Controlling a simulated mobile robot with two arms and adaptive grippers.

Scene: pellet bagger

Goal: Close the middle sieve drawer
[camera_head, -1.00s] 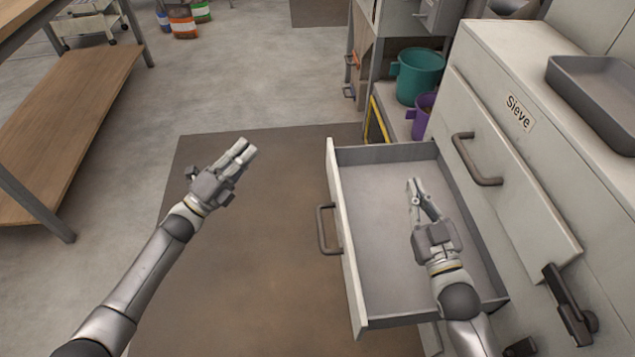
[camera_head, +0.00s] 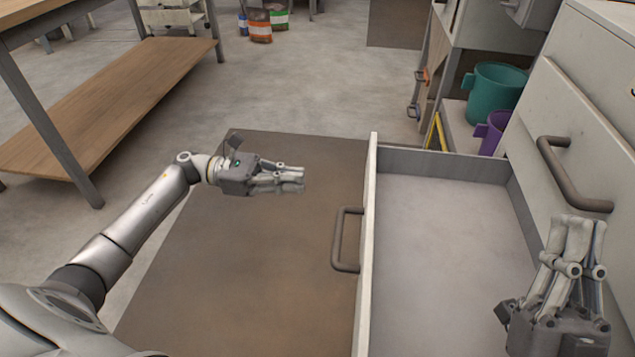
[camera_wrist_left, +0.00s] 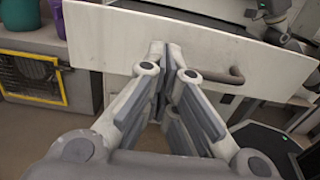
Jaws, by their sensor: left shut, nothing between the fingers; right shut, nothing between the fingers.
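The middle sieve drawer (camera_head: 440,230) is pulled well out of the cabinet and looks empty. Its front panel (camera_head: 369,240) faces left and carries a dark bar handle (camera_head: 346,240). My left gripper (camera_head: 303,180) is shut and empty, out in front of the panel, left of it and a little beyond the handle. In the left wrist view the panel (camera_wrist_left: 200,40) lies across the fingertips (camera_wrist_left: 165,48), with the handle (camera_wrist_left: 222,78) to their right; contact cannot be told. My right gripper (camera_head: 580,222) is shut and empty, above the drawer's right side near the cabinet.
A closed upper drawer with a bar handle (camera_head: 570,180) is at the right. A teal bucket (camera_head: 495,92) and a purple bucket (camera_head: 490,132) stand beyond the drawer. A wooden-shelved bench (camera_head: 110,95) is at the left. The brown mat (camera_head: 250,260) before the drawer is clear.

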